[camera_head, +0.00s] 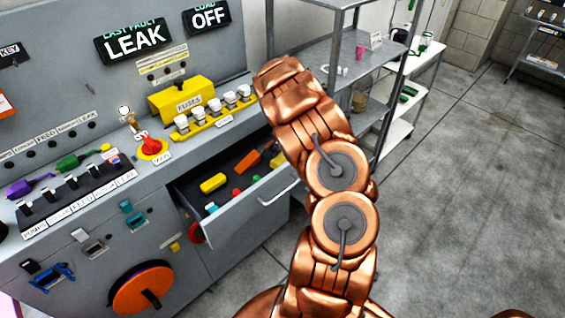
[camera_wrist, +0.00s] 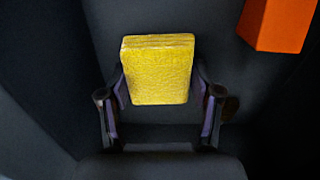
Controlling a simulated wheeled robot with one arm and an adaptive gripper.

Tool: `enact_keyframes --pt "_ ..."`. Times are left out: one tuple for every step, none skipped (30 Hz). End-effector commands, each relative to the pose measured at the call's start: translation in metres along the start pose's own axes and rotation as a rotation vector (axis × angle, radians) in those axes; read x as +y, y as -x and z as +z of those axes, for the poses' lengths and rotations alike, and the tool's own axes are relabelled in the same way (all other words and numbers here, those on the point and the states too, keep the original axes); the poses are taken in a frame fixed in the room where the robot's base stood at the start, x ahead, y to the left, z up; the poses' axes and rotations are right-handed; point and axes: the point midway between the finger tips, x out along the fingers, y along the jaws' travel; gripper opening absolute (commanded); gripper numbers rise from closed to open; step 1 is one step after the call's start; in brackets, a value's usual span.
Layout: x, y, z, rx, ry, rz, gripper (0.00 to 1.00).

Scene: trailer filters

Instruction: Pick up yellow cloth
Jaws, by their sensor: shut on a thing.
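The yellow cloth (camera_wrist: 157,75), a folded block with a rough surface, sits between the two fingers of my gripper (camera_wrist: 160,97) in the wrist view. The fingers press on its left and right sides, so my gripper is shut on it. In the head view my arm covers the gripper. The open drawer (camera_head: 246,207) there holds a yellow piece (camera_head: 213,183) and another yellow patch (camera_head: 281,157) beside my arm; I cannot tell which is the cloth.
An orange block (camera_wrist: 276,22) is close by at the upper right of the wrist view. Dark drawer walls surround the gripper. A grey control panel (camera_head: 60,100) stands left, metal shelves (camera_head: 350,46) behind. The floor at right is clear.

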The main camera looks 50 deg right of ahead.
Motion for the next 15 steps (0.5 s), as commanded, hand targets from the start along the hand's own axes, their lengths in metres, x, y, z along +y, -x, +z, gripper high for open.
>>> enact_keyframes --pt "0.000 0.000 0.000 0.000 0.000 0.000 0.29" --pt "0.000 0.000 0.000 0.000 0.000 0.000 0.29" --pt "0.000 0.001 0.000 0.000 0.000 0.000 0.29" --pt "0.000 0.002 0.000 0.000 0.000 0.000 0.29" --pt "0.000 0.003 0.000 0.000 0.000 0.000 0.29" --pt "0.000 0.005 0.000 0.000 0.000 0.000 0.29" --pt "0.000 0.007 0.000 0.000 0.000 0.000 0.29" --pt "0.000 0.010 0.000 0.000 0.000 0.000 0.29" --pt "0.000 0.015 0.000 0.001 0.001 0.000 0.29" --pt "-0.001 0.019 0.000 0.002 0.001 0.000 0.29" --pt "-0.001 0.023 0.000 0.002 0.001 -0.001 0.29" --pt "-0.002 0.030 -0.001 0.004 0.001 -0.004 0.29" --pt "-0.002 0.036 -0.001 0.005 0.001 -0.005 0.29" --pt "-0.002 0.042 -0.001 0.005 0.001 -0.005 0.29" --pt "-0.001 0.048 -0.001 0.004 0.001 -0.003 0.29"
